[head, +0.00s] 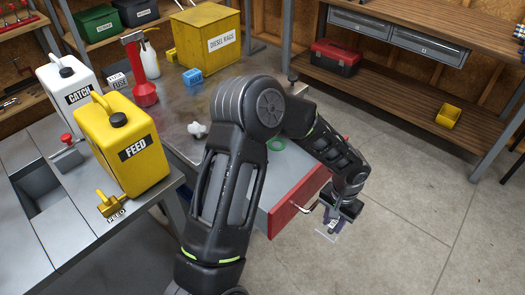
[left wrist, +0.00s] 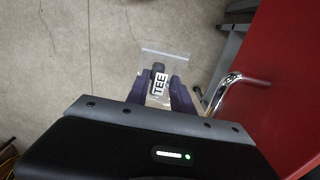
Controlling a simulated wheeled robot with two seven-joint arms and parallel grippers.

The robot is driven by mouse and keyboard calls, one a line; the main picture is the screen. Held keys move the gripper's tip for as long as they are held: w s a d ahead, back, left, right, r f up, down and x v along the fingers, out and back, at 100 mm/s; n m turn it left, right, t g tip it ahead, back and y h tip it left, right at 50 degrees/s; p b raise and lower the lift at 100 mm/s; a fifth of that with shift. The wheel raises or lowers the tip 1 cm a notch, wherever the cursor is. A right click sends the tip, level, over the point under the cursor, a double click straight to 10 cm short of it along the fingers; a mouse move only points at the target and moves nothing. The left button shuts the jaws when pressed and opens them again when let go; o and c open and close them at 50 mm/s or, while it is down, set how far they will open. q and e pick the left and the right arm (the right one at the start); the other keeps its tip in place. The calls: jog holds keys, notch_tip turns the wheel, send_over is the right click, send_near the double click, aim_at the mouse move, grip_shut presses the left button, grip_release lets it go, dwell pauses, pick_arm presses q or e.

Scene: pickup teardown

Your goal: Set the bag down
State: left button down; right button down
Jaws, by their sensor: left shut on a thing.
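My left gripper (head: 338,219) is to the right of the open red-fronted drawer (head: 298,205), over the concrete floor. It is shut on a small clear bag (head: 326,235). In the left wrist view the bag (left wrist: 165,56) sticks out beyond the two dark fingers (left wrist: 160,90). My right gripper is in neither view.
A wooden shelf unit (head: 400,95) stands behind. Floor at right is clear.

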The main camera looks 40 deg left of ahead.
pick_arm(q)
jog(key=shift+w+a+r, duration=0.15)
jog(key=shift+w, duration=0.15)
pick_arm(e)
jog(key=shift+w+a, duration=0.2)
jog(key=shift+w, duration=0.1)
pick_arm(q)
jog(key=shift+r, duration=0.1)
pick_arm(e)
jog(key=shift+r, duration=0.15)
